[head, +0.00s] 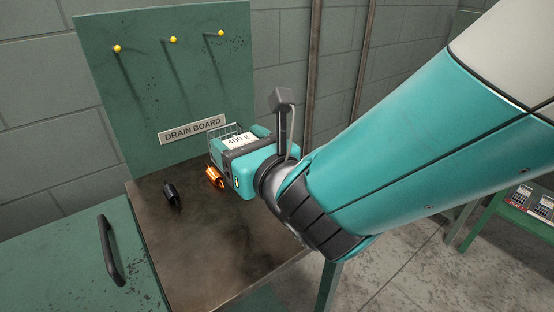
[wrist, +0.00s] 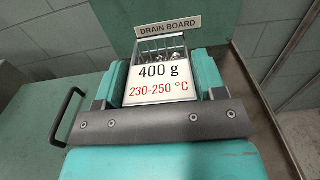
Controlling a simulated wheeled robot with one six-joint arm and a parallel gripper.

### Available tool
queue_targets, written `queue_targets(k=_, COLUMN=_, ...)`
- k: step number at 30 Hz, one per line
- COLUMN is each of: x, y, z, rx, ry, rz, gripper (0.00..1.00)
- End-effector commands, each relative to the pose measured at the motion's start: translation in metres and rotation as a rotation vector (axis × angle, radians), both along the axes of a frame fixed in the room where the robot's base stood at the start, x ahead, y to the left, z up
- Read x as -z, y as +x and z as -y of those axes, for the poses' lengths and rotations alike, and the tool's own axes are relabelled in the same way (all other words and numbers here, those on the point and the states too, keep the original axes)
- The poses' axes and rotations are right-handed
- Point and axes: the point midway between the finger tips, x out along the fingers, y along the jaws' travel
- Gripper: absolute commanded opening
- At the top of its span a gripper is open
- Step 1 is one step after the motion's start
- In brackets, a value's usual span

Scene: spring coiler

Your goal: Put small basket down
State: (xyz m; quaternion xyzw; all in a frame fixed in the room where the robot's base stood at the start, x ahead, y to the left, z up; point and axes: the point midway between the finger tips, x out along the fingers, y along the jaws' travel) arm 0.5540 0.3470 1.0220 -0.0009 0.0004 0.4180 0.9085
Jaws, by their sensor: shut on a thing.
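The small basket (head: 229,131) is a wire basket with a white front label. In the wrist view the basket (wrist: 160,44) stands upright, its label reading 400 g and 230-250 °C, with shiny small pieces showing inside. My gripper (head: 238,150) is shut on the basket, its teal fingers on both sides of the label, as the wrist view also shows (wrist: 161,72). The dark metal drain board top (head: 190,235) lies below. The basket's underside is hidden, so I cannot tell if it touches the top.
A black coil (head: 171,193) and a copper coil (head: 214,177) lie on the metal top, the copper one close to my gripper. A green back panel (head: 150,80) with yellow-tipped pegs and a DRAIN BOARD sign (head: 192,129) rises behind. The front of the top is clear.

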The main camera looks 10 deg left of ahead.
Motion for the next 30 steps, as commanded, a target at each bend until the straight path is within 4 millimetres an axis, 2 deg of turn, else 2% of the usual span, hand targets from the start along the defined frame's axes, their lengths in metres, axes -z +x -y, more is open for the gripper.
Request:
queue_targets(k=1, x=0.022, y=-0.001, z=-0.001, rx=-0.002, ry=-0.002, rz=0.001, gripper=0.27)
queue_targets(k=4, x=0.045, y=-0.001, z=-0.002, rx=-0.003, ry=-0.001, rz=0.001, gripper=0.27)
queue_targets(k=7, x=0.057, y=-0.001, z=-0.002, rx=-0.003, ry=0.002, rz=0.002, gripper=0.27)
queue_targets(k=14, x=0.072, y=-0.001, z=-0.001, rx=-0.002, ry=0.002, rz=0.002, gripper=0.27)
queue_targets(k=19, x=0.101, y=-0.001, z=-0.002, rx=-0.003, ry=0.002, rz=0.002, gripper=0.27)
queue_targets(k=21, x=0.107, y=-0.001, z=-0.002, rx=-0.003, ry=0.003, rz=0.003, gripper=0.27)
queue_targets(k=30, x=0.106, y=-0.001, z=-0.001, rx=-0.002, ry=0.004, rz=0.002, gripper=0.27)
